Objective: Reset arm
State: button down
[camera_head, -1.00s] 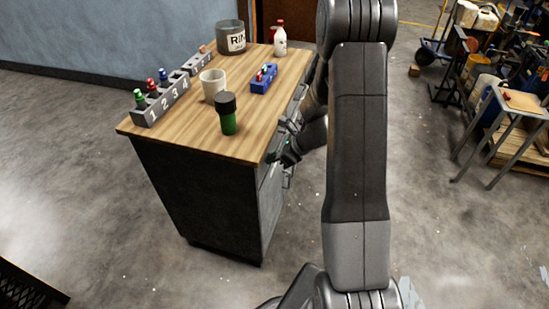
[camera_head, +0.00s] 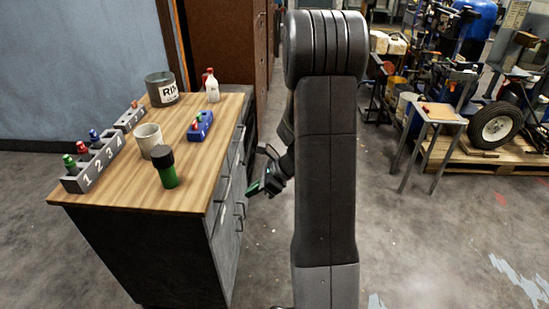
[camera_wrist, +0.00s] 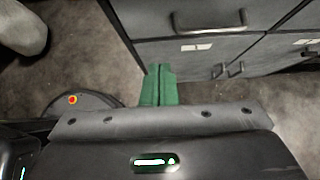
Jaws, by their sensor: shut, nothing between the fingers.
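My gripper (camera_head: 254,189) is at the right side of the wooden-topped cabinet (camera_head: 190,190), beside its drawer handles and apart from them. In the wrist view its green fingers (camera_wrist: 160,85) are together, with nothing between them. The cabinet's drawer fronts (camera_wrist: 200,52) with handles and white labels show beyond the fingertips. Part of my arm hides the area behind it in the head view.
On the cabinet top are a numbered rack (camera_head: 92,160) with small bottles, a white cup (camera_head: 149,139), a green dark-capped bottle (camera_head: 165,168), a blue holder (camera_head: 201,126), a grey RIN bin (camera_head: 161,90) and a white bottle (camera_head: 212,88). A small table (camera_head: 440,113) stands right. Floor between is clear.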

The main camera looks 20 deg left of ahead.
dwell(0.3)
send_near(212, 209)
jog(key=x, duration=0.6)
jog(key=shift+w+d+f, duration=0.15)
jog(key=shift+d+f, duration=0.05)
jog(key=shift+d, duration=0.1)
jog(key=shift+a, duration=0.4)
jog(key=shift+r, duration=0.1)
